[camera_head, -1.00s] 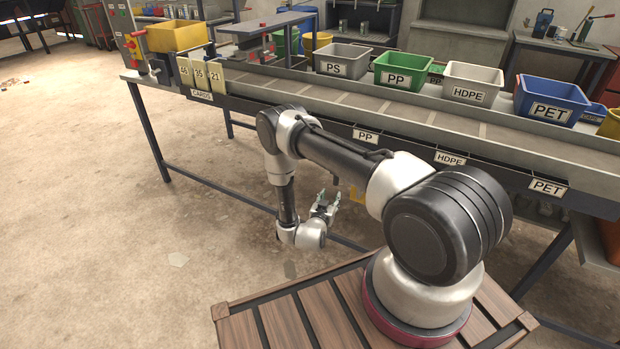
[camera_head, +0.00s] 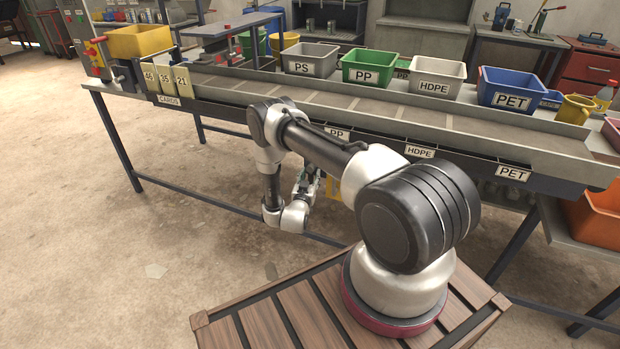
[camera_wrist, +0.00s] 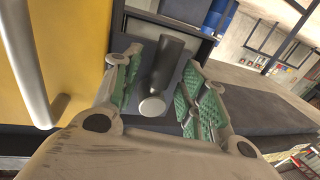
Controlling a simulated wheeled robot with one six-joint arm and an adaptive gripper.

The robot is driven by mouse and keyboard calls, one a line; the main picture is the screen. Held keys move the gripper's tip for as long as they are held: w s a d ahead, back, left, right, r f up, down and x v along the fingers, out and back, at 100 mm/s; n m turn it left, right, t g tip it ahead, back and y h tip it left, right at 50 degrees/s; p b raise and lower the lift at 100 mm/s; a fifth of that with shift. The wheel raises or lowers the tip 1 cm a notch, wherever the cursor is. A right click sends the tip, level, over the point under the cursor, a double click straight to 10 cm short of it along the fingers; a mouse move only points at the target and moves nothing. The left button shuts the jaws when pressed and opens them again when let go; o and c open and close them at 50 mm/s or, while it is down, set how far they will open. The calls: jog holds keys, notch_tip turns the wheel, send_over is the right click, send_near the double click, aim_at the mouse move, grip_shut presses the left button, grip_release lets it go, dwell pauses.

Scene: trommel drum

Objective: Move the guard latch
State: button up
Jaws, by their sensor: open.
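In the wrist view, a dark cylindrical handle (camera_wrist: 167,62) with a pale round end (camera_wrist: 152,106) stands on a dark panel; it looks like the guard latch. My gripper (camera_wrist: 160,82) is open, with one green-padded finger on each side of the handle in the picture. I cannot tell whether the pads touch it. A yellow panel (camera_wrist: 55,35) with a pale bar handle (camera_wrist: 25,60) fills the left of this view. In the head view, my gripper (camera_head: 309,178) is low, below the sorting bench's front edge, beside a partly hidden yellow part (camera_head: 334,190). The latch cannot be made out there.
The long bench (camera_head: 400,109) runs across above my gripper. It carries grey PS (camera_head: 312,60), green PP (camera_head: 374,66), grey HDPE (camera_head: 436,79) and blue PET (camera_head: 508,90) bins. A lower rail (camera_head: 200,206) crosses near my gripper. The floor (camera_head: 100,240) at left is clear.

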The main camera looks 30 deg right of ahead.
jog(key=c, duration=0.8)
grip_shut()
jog(key=shift+w+r, duration=0.1)
